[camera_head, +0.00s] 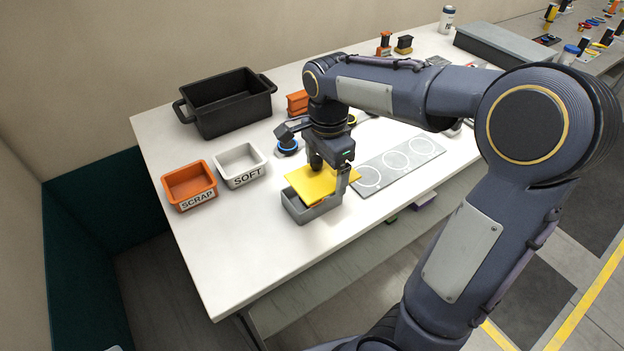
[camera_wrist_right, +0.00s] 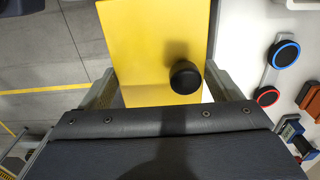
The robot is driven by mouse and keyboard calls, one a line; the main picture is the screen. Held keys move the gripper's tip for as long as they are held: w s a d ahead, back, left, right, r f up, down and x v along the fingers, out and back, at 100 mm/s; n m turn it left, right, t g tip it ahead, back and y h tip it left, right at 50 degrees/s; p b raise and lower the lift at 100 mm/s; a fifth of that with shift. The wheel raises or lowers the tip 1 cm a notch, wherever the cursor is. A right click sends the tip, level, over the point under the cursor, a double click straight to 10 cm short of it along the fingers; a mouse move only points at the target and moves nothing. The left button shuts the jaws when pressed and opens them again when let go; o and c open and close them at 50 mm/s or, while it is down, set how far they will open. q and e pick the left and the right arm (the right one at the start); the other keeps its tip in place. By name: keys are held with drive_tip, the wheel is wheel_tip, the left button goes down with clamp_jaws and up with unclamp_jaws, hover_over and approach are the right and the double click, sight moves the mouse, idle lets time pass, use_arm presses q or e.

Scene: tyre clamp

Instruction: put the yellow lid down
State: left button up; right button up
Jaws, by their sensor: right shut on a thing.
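The yellow lid (camera_head: 312,186) is a flat plate with a black knob (camera_wrist_right: 186,77). My right gripper (camera_head: 328,172) is shut on the lid. In the right wrist view the yellow lid (camera_wrist_right: 150,45) lies between the two fingers. In the head view the lid is over a small grey box (camera_head: 297,211) near the front edge of the white table, covering much of its opening. A bit of orange shows under the lid. I cannot tell whether the lid touches the box rim. My left gripper is not in view.
An orange SCRAP bin (camera_head: 186,203) and a white SOFT bin (camera_head: 240,181) stand left of the box. A black crate (camera_head: 235,125) is behind them. A grey mat with circles (camera_head: 395,160) lies to the right. The front left of the white table (camera_head: 235,265) is clear.

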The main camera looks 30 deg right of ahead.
sight(315, 173)
drive_tip(key=w+f, duration=0.4)
drive_tip(key=f, duration=0.1)
drive_tip(key=shift+w+f, duration=0.2)
drive_tip(key=shift+f, duration=0.05)
drive_tip(key=shift+w+f, duration=0.15)
drive_tip(key=shift+f, duration=1.55)
drive_tip(key=shift+f, duration=0.1)
drive_tip(key=o, duration=0.8)
drive_tip(key=shift+o, duration=0.2)
drive_tip(key=shift+d, duration=0.1)
